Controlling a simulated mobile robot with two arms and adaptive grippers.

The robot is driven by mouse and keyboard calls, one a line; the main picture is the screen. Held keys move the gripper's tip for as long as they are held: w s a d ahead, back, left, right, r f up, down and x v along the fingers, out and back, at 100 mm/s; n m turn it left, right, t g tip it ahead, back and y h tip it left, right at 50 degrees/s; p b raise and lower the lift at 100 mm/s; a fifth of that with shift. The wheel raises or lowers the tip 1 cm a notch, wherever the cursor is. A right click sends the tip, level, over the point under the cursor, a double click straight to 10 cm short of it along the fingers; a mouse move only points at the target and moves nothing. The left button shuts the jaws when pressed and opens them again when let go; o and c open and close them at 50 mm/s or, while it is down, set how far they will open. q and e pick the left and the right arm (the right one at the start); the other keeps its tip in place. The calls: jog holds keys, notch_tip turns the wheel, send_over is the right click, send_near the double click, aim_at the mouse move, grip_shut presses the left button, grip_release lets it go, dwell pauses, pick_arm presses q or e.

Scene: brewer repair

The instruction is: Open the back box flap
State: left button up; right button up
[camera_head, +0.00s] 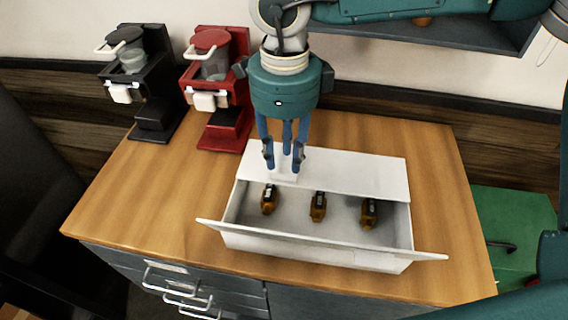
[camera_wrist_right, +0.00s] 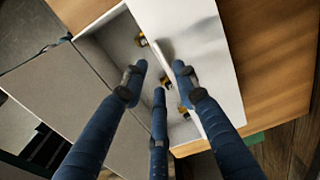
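A white box (camera_head: 240,228) sits on the wooden table. Its front flap (camera_head: 320,247) is folded outward toward the table's front edge. Its back flap (camera_head: 350,170) lies flat over the rear half, and it also shows in the wrist view (camera_wrist_right: 205,60). A small pale tab (camera_wrist_right: 164,50) stands on the back flap near its inner edge. My right gripper (camera_head: 284,163) points down over the left part of this flap. Its blue fingers are spread around the tab; contact cannot be told. My left gripper is not in view.
Several small brown-and-black items (camera_head: 318,206) lie inside the box. A black brewer (camera_head: 155,85) and a red brewer (camera_head: 228,105) stand at the back left. The table (camera_head: 150,200) is clear left of the box. A dark shelf (camera_head: 450,32) hangs behind.

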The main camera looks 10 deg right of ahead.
aim_at(284, 181)
jog(key=f, duration=0.3)
jog(key=shift+w+f+p, duration=0.15)
jog(key=shift+w+p, duration=0.05)
jog(key=shift+p, duration=0.1)
notch_tip(284, 181, down, 2)
jog(key=shift+f, duration=0.1)
jog(key=c, duration=0.7)
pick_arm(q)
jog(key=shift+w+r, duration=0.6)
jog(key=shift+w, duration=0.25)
pick_arm(e)
grip_shut()
